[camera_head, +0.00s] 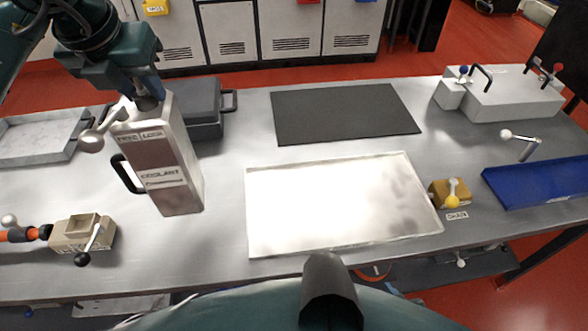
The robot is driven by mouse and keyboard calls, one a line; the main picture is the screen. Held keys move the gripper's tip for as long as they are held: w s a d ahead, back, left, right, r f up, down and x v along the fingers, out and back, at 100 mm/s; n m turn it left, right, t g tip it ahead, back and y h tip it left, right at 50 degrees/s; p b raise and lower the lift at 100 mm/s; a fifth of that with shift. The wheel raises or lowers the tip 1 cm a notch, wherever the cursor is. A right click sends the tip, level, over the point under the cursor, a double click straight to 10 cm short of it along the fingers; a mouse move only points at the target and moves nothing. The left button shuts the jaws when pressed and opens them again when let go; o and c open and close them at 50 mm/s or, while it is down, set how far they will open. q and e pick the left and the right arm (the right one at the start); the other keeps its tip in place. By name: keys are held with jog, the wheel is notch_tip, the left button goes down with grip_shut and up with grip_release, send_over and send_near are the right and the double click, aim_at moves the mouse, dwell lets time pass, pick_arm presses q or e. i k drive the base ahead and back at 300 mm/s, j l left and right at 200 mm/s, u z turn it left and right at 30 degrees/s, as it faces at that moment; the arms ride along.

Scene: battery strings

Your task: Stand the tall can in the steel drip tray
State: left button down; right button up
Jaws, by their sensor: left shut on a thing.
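The tall can (163,175) is a silver rectangular can marked COOLANT, with a black side handle, left of centre. It is close to upright in the picture; I cannot tell whether its base touches the bench. My left gripper (148,102) is at its top and shut on it; the fingertips are partly hidden. A grey steel tray with raised walls (67,152) lies at the far left, behind and left of the can, its right end partly hidden. A bright, low-rimmed metal tray or panel (247,215) lies right of the can. My right gripper is not in view.
A dark grey case (207,108) stands just behind the can. A beige clamp block (83,233) is at front left. A black mat (345,112), a yellow block (449,193), a blue bin (535,182) and a grey box (510,95) are farther right.

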aim_at(336, 190)
jog(key=l, duration=0.65)
jog(key=i+l, duration=0.15)
jog(key=l, duration=1.15)
